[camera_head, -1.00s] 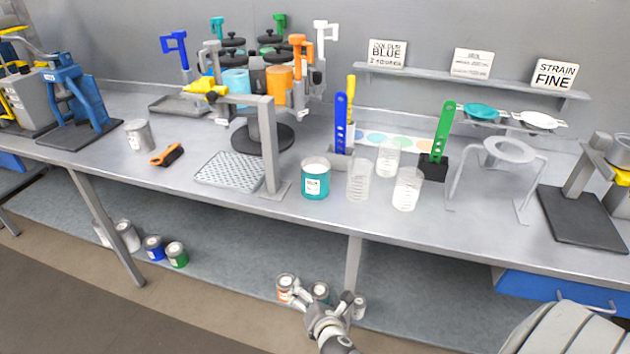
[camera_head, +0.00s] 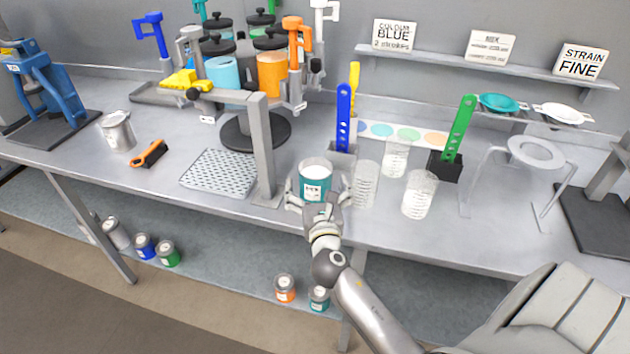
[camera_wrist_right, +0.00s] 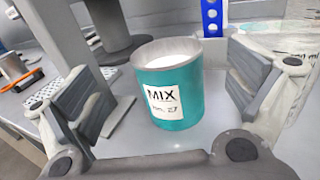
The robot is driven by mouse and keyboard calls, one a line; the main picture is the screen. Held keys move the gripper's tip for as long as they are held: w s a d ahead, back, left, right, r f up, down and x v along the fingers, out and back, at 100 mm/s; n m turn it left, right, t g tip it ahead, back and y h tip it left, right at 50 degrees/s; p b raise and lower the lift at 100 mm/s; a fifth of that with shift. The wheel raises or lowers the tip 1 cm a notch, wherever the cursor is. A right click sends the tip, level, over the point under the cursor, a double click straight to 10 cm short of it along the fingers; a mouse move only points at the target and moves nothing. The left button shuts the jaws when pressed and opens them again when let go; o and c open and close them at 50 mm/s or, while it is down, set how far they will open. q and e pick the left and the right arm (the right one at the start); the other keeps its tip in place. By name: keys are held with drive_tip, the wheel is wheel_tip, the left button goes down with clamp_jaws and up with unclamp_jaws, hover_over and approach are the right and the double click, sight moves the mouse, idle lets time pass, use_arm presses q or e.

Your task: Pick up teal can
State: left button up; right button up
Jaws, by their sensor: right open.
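The teal can (camera_head: 316,179) stands upright on the bench near its front edge, with a white label reading MIX and a pale filling in its open top. In the right wrist view the can (camera_wrist_right: 178,104) sits between the two finger pads. My right gripper (camera_head: 319,192) is open, with one finger on each side of the can. In the wrist view the gripper (camera_wrist_right: 165,95) shows gaps between both pads and the can. My left gripper is not in view.
The grey post (camera_head: 263,150) of a stand is close left of the can. Clear beakers (camera_head: 366,184) stand close right, with a blue perforated paddle (camera_head: 344,118) behind. A perforated tray (camera_head: 218,171) lies to the left. Another teal can (camera_head: 319,298) is on the lower shelf.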

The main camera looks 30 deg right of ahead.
sight(314, 159)
drive_tip(key=shift+w+d, duration=0.25)
drive_tip(key=shift+w, duration=0.25)
drive_tip(key=shift+w+d+f, duration=0.1)
drive_tip(key=shift+w+d, duration=0.05)
drive_tip(key=shift+w, duration=0.1)
drive_tip(key=x, duration=0.2)
drive_tip(key=p+x, duration=0.1)
drive_tip(key=x, duration=0.1)
drive_tip(key=shift+d, duration=0.35)
drive_tip(key=shift+w+d+f, duration=0.2)
drive_tip(key=shift+w, duration=0.25)
drive_tip(key=shift+s, duration=0.1)
drive_tip(key=shift+c, duration=0.8)
drive_tip(key=c, duration=1.7)
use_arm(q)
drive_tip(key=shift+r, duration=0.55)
use_arm(e)
drive_tip(key=shift+r, duration=0.15)
drive_tip(key=shift+c, duration=0.2)
